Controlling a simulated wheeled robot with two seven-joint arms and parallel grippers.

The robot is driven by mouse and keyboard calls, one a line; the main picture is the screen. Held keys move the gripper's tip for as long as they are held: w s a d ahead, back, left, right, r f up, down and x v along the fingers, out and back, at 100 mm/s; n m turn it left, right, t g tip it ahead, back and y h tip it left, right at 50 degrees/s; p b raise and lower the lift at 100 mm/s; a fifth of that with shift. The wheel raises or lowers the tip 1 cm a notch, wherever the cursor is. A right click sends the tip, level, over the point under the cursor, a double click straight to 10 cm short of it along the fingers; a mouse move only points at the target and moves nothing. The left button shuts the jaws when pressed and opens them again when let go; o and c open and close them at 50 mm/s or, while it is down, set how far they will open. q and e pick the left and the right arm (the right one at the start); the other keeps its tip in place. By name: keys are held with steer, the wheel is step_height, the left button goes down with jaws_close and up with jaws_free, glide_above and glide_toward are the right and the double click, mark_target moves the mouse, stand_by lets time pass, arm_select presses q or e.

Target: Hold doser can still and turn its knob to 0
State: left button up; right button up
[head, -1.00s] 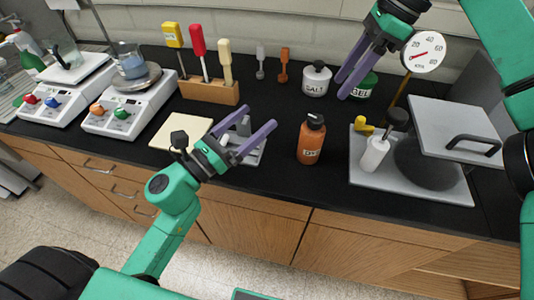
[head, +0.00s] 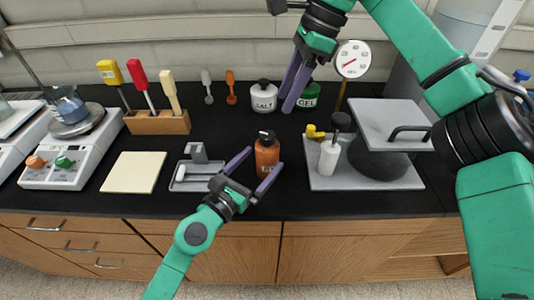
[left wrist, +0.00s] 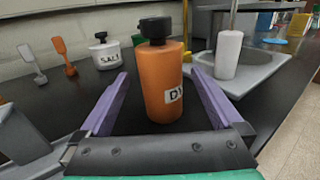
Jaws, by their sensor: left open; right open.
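The doser can appears to be the orange can (head: 267,160) with a black top (head: 267,136) and a white label starting with D. It stands upright on the black bench. My left gripper (head: 266,157) is open, its purple fingers reaching along either side of the can. In the left wrist view the orange can (left wrist: 162,90) stands between the spread fingers (left wrist: 160,73), with gaps on both sides. No knob scale or 0 mark is readable. My right gripper (head: 287,105) is open and empty, pointing down behind the can, near the salt jar.
The salt jar (head: 263,96) and green gel jar (head: 307,95) stand behind. A grey tray (head: 198,176) lies left of the can. On the right, a grey base plate (head: 325,182) holds a white bottle (head: 329,158); a dial gauge (head: 353,60) stands behind it.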

mark_target(268, 154)
arm_select(q)
steer(key=x, duration=0.4)
steer(key=shift+c, duration=0.3)
